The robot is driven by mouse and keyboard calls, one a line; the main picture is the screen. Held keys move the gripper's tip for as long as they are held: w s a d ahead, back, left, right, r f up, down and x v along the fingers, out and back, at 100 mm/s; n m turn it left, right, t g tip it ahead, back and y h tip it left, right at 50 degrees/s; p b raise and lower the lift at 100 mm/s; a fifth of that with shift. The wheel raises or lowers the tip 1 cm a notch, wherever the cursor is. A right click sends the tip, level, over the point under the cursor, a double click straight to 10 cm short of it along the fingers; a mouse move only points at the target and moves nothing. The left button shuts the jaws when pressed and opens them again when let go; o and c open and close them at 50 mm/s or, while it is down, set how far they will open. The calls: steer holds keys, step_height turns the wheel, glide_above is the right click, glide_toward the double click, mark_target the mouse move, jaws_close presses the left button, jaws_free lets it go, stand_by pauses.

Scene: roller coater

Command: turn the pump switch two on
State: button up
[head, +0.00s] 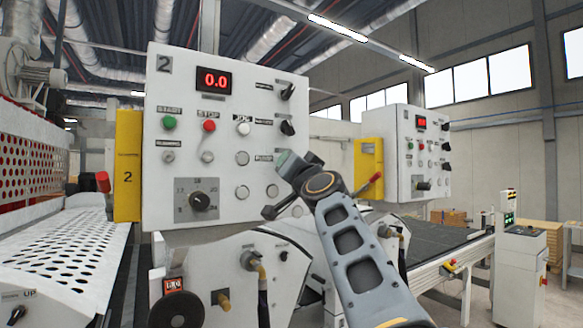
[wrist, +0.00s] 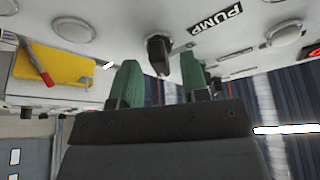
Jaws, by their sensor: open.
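The white control panel (head: 222,140) marked 2 stands in front of me. In the wrist view a black pump switch knob (wrist: 158,52) sticks out beside the PUMP label (wrist: 215,18). My gripper (wrist: 162,78) is open, with its two green-tipped fingers on either side of the line to the knob. The knob shows between and just beyond the fingertips, and I see no clear contact. In the head view my gripper (head: 287,160) is at the panel's right edge, to the right of the small PUMP label (head: 263,157), and hides the switch there.
Two more black knobs (head: 287,110) sit above my gripper on the panel. A dial (head: 199,200), push buttons and a red 0.0 display (head: 213,80) are further left. A second panel (head: 403,150) and a yellow box with a red lever (head: 369,168) stand to the right.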

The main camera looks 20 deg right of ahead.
steer(key=b+v, duration=0.6)
steer(key=v, duration=0.6)
steer(key=shift+s, duration=0.4)
steer(key=shift+a, duration=0.15)
